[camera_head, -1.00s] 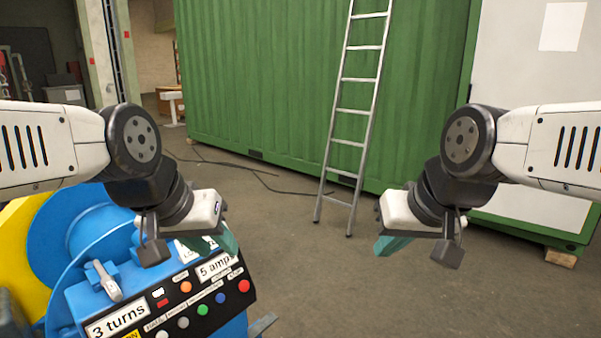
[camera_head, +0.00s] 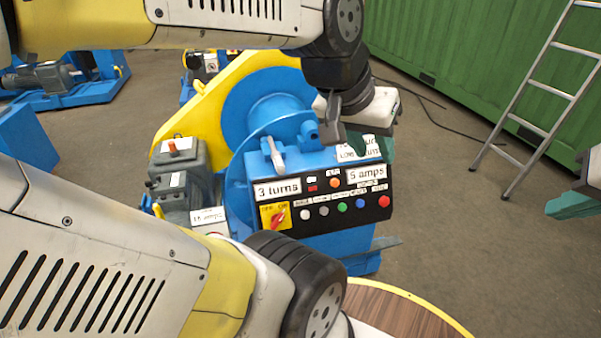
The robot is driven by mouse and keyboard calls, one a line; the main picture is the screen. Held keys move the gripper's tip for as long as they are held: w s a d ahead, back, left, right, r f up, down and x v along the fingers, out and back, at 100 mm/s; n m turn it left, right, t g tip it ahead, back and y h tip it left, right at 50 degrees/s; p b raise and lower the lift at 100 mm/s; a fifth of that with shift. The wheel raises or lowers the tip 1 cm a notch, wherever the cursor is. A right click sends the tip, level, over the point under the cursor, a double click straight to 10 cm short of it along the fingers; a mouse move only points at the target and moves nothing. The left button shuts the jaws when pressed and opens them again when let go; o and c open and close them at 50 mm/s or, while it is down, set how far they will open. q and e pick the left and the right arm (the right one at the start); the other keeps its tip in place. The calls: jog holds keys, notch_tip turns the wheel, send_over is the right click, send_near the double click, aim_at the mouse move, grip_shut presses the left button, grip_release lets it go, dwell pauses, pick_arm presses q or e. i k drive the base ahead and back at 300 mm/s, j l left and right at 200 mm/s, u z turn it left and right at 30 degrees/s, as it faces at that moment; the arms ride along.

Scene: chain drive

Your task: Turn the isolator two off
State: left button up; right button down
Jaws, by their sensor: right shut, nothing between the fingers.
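A red rotary switch (camera_head: 278,215) on a yellow plate is at the lower left of the black control panel (camera_head: 325,216) of a blue machine. Small marks like OFF and ON stand above it. Its handle appears to slant, but its exact setting is too small to tell. No isolator number is readable. My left gripper (camera_head: 380,148) hangs at the panel's upper right end, up and right of the switch; its green fingers are partly hidden and their opening is unclear. My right gripper (camera_head: 574,205) is shut and empty at the right edge, partly cut off, far from the panel.
The panel also has a row of coloured buttons (camera_head: 342,206) and signs. A grey box (camera_head: 178,182) stands left of it. My arm links cover the top left and lower left. A ladder (camera_head: 548,92) leans against a green container (camera_head: 440,50). Floor lies open right of the machine.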

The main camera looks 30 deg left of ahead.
aim_at(277, 219)
jog(key=u, duration=1.45)
